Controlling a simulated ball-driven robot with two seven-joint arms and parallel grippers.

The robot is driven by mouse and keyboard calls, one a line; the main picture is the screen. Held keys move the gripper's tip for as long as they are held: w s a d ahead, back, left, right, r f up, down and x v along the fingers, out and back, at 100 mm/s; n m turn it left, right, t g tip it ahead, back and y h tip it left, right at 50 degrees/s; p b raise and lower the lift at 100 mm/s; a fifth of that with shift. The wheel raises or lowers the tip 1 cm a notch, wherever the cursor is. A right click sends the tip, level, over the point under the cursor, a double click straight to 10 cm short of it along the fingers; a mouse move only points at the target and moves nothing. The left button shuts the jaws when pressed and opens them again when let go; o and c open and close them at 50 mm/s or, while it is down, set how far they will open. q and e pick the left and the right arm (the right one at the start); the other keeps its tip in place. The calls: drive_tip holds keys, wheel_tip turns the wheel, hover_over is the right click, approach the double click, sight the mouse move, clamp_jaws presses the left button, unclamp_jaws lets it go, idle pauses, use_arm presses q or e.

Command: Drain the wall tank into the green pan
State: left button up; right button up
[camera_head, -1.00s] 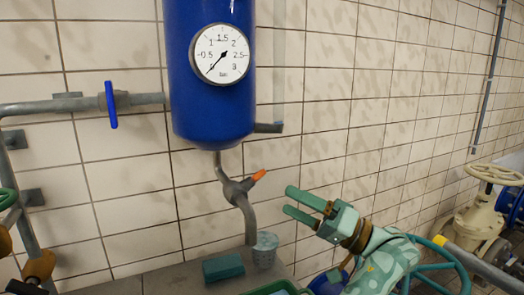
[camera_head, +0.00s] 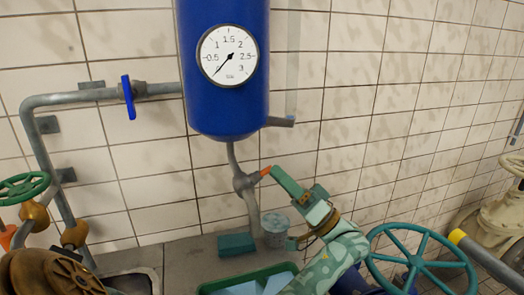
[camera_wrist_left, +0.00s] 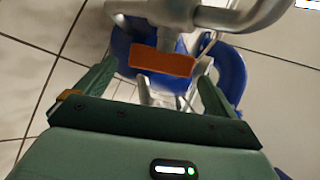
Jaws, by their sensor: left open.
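The blue wall tank (camera_head: 225,112) hangs on the tiled wall, its gauge (camera_head: 229,55) needle pointing low left, near 0. Below it, a grey drain pipe (camera_head: 251,208) carries a valve (camera_head: 242,182) with an orange handle (camera_head: 266,171), angled up to the right. My left gripper (camera_head: 276,177) is at this handle. In the left wrist view the open fingers (camera_wrist_left: 155,80) stand either side of the orange handle (camera_wrist_left: 162,63), with gaps showing. The green pan (camera_head: 240,276) is at the bottom, partly cut off, with pale blue shapes inside. My right gripper is not in view.
A blue-green block (camera_head: 236,244) and a grey speckled cup (camera_head: 275,231) stand on the ledge (camera_head: 180,256) by the pipe. A teal handwheel (camera_head: 420,257) is right of my arm. A blue-handled valve (camera_head: 128,97) is on the left pipe.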

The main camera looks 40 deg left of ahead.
use_arm(q)
drive_tip(key=p+x, duration=0.1)
drive_tip(key=x, duration=0.3)
drive_tip(key=shift+s+a+r, duration=0.15)
drive_tip(key=shift+a+r, duration=0.05)
drive_tip(key=shift+a, duration=0.05)
drive_tip(key=c, duration=1)
